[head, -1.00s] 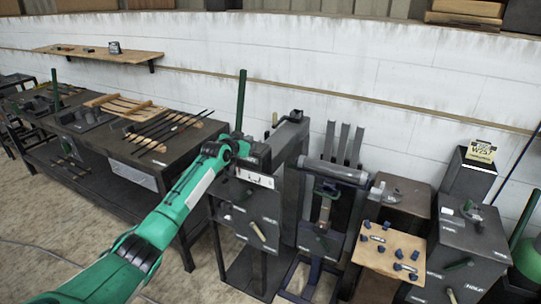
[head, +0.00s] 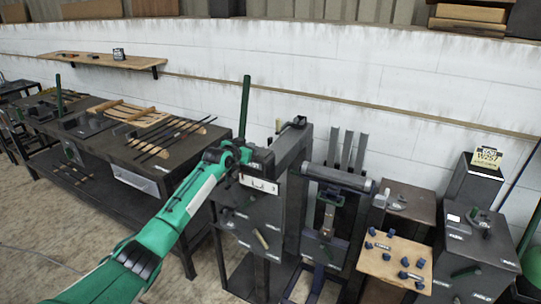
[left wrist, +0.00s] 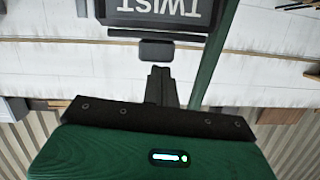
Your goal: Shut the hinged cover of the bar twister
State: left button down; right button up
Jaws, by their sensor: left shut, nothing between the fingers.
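The bar twister (head: 265,215) is a dark machine on a stand near the middle of the head view, with a tall green lever behind it. Contact cannot be made out. My right gripper is not in view.
A dark upright post (head: 293,150) stands close to the right of my left gripper. A roller machine (head: 340,178) is beyond it, then a board with blue pegs (head: 393,262). A workbench (head: 125,155) with rods is at left. The green lever (head: 245,105) rises behind my wrist.

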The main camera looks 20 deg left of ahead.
pick_arm(q)
notch_tip(320, 180, up, 4)
jog(key=shift+w+f+p, duration=0.1)
jog(key=shift+f+p, duration=0.05)
jog(key=shift+p, duration=1.1)
jog(key=b+v, duration=0.3)
jog(key=v, duration=0.7)
jog(key=shift+a, duration=0.15)
